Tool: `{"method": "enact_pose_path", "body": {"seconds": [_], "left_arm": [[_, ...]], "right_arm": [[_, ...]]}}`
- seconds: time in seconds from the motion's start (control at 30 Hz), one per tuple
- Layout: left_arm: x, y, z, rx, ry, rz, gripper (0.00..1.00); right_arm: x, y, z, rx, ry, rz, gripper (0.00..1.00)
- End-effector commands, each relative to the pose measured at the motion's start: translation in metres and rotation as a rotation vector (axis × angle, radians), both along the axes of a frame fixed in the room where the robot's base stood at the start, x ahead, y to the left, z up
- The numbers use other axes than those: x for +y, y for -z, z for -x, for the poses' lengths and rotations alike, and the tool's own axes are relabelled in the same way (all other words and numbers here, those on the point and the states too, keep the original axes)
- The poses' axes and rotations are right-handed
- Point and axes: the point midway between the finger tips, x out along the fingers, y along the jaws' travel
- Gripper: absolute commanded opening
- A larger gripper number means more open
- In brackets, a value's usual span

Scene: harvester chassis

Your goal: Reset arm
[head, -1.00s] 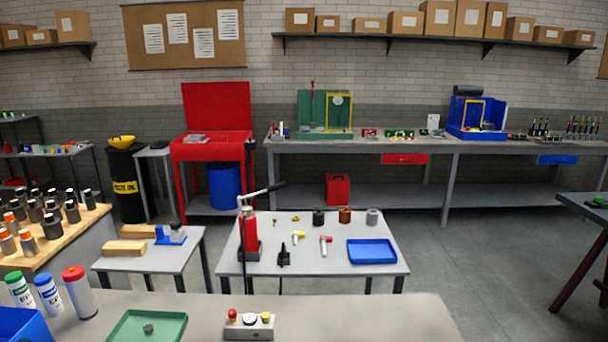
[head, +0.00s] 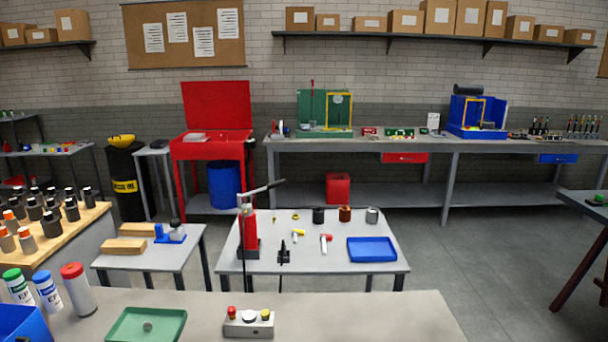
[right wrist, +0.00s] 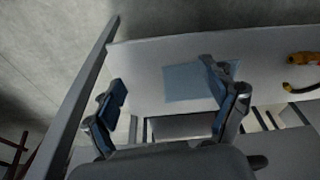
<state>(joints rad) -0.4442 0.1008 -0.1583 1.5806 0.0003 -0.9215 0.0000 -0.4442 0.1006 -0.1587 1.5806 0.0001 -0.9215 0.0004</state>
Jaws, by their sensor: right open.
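My right gripper (right wrist: 170,92) shows in the right wrist view, with its two dark-padded fingers spread wide apart. Nothing is between the fingers. Past the fingers lies a pale flat surface (right wrist: 140,60) with a bluish square patch (right wrist: 188,84) on it. The right finger overlaps part of this patch. Neither of my arms shows in the head view, and my left gripper is in no frame.
A grey front bench (head: 380,315) holds a green tray (head: 120,328) and a button box (head: 249,322). Behind it, a table carries a red press (head: 249,230) and a blue tray (head: 371,249). In the right wrist view, an orange-yellow object (right wrist: 302,59) is at the right edge.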

Motion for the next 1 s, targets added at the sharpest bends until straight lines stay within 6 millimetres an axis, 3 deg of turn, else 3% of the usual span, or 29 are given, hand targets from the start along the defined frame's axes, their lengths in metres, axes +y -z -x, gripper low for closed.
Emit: {"method": "enact_pose_path", "body": {"seconds": [0.03, 0.2, 0.4, 0.5, 0.63, 1.0], "left_arm": [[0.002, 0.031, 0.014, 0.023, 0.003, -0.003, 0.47], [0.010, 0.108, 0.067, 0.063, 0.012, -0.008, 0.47], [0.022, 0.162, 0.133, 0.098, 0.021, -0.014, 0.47], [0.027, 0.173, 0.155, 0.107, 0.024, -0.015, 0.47], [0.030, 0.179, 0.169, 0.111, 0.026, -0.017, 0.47], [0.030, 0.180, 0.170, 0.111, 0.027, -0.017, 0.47]], "right_arm": [[-0.002, 0.030, 0.014, 0.022, -0.003, 0.004, 0.84], [-0.010, 0.108, 0.067, 0.062, -0.013, 0.008, 0.84], [-0.023, 0.162, 0.133, 0.098, -0.021, 0.014, 0.84], [-0.027, 0.173, 0.155, 0.106, -0.024, 0.016, 0.84], [-0.030, 0.179, 0.170, 0.112, -0.026, 0.017, 0.84], [-0.030, 0.180, 0.170, 0.112, -0.026, 0.017, 0.84]]}}
